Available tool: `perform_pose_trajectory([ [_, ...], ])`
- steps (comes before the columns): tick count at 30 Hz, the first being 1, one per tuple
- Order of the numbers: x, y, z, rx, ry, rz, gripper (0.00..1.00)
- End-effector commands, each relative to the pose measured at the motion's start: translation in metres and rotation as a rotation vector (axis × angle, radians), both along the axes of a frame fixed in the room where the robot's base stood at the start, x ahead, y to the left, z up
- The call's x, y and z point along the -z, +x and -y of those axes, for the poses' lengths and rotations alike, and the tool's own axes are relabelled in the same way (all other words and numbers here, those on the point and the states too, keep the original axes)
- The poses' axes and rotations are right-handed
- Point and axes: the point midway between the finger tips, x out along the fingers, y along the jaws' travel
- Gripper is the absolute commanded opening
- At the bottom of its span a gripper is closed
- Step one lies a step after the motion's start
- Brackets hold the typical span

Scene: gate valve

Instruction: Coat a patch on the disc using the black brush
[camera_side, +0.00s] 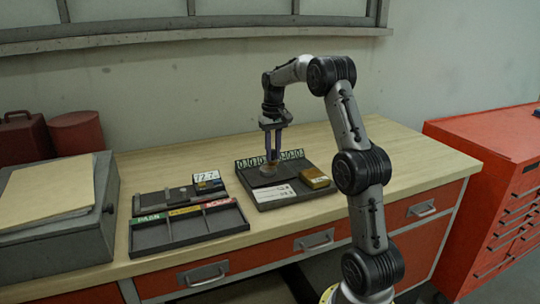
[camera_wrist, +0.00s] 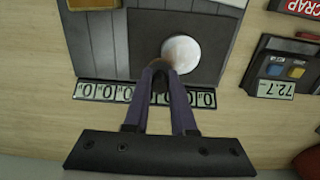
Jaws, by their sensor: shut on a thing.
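The pale round disc (camera_wrist: 182,53) lies on a dark grey fixture (camera_wrist: 147,30) in the wrist view. In the side view the fixture (camera_side: 310,190) stands on the bench, and the disc area is small and partly hidden by my gripper. My gripper (camera_wrist: 161,70) points down over the fixture, its two purple-grey fingers shut on the black brush (camera_wrist: 160,84). The brush's brownish tip lies at the disc's near edge in the wrist view; whether it touches I cannot tell. My gripper (camera_side: 272,158) also shows in the side view, low over the fixture.
A number strip (camera_side: 250,162) runs along the fixture's back. A brass-coloured block (camera_side: 315,178) sits at its right. A sorting tray (camera_side: 190,232) with green, yellow and red labels and a gauge reading 72.7 (camera_side: 208,180) stand left. The bench (camera_side: 400,150) is clear to the right.

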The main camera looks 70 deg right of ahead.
Motion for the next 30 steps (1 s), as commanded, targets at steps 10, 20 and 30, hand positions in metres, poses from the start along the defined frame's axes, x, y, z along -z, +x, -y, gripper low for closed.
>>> perform_pose_trajectory([
  [10,0.001,-0.001,-0.031,-0.002,0.001,-0.001,0.00],
  [20,0.001,-0.002,-0.061,-0.002,0.002,-0.002,0.00],
  [30,-0.039,-0.001,-0.058,0.000,-0.001,0.001,0.00],
])
